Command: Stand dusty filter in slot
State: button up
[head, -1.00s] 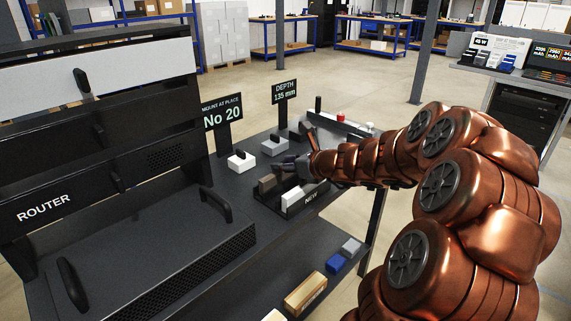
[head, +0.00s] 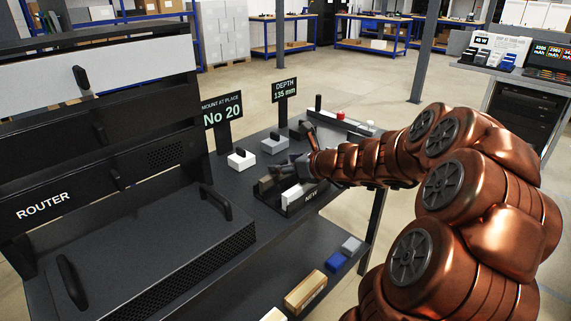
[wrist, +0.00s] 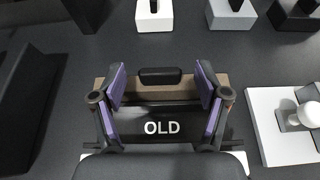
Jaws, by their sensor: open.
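The dusty filter (wrist: 108,88) is a brown block with a black handle (wrist: 160,76) on top. In the wrist view it stands upright behind the black wall marked OLD (wrist: 165,127). My gripper (wrist: 161,84) is open. Its purple-padded fingers are on either side of the handle, apart from it. In the head view my gripper (head: 296,166) is above the holder and partly hides it. The filter's lower part is hidden.
A white filter (head: 291,197) stands in front of the brown one. White (head: 241,161) and grey (head: 275,145) blocks with black handles sit behind the holder. The router unit (head: 150,250) and rack are at left. Two signs (head: 222,112) stand at the back.

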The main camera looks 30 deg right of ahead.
jog(key=shift+s, duration=0.1)
jog(key=v, duration=1.1)
jog(key=shift+s+r, duration=0.2)
jog(key=shift+s, duration=0.2)
dwell(0.3)
jog(key=s+a+f+n+g+y+p, duration=0.1)
jog(key=s+a+n+g+y+p, duration=0.15)
jog(key=a+n, duration=0.65)
jog(key=s+a+n+g+y+p, duration=0.15)
jog(key=a+n+g, duration=0.25)
jog(key=a, duration=0.8)
jog(key=s+a+f+n+g+h+p, duration=0.1)
jog(key=s+a+n+g+p, duration=0.2)
jog(key=s+n, duration=0.35)
jog(key=s+a+f+n+g+h+p, duration=0.1)
jog(key=s+a+n+g+h, duration=0.15)
jog(key=s+a+n, duration=0.45)
jog(key=s+d+r+n+g+h+p, duration=0.1)
jog(key=s+d+n+g+h+p, duration=0.1)
jog(key=s+d+n, duration=0.4)
jog(key=s+n+h, duration=0.1)
jog(key=s, duration=0.2)
jog(key=shift+s+d+r+g, duration=0.2)
jog(key=shift+d+r+g, duration=0.05)
jog(key=shift+d+g, duration=0.15)
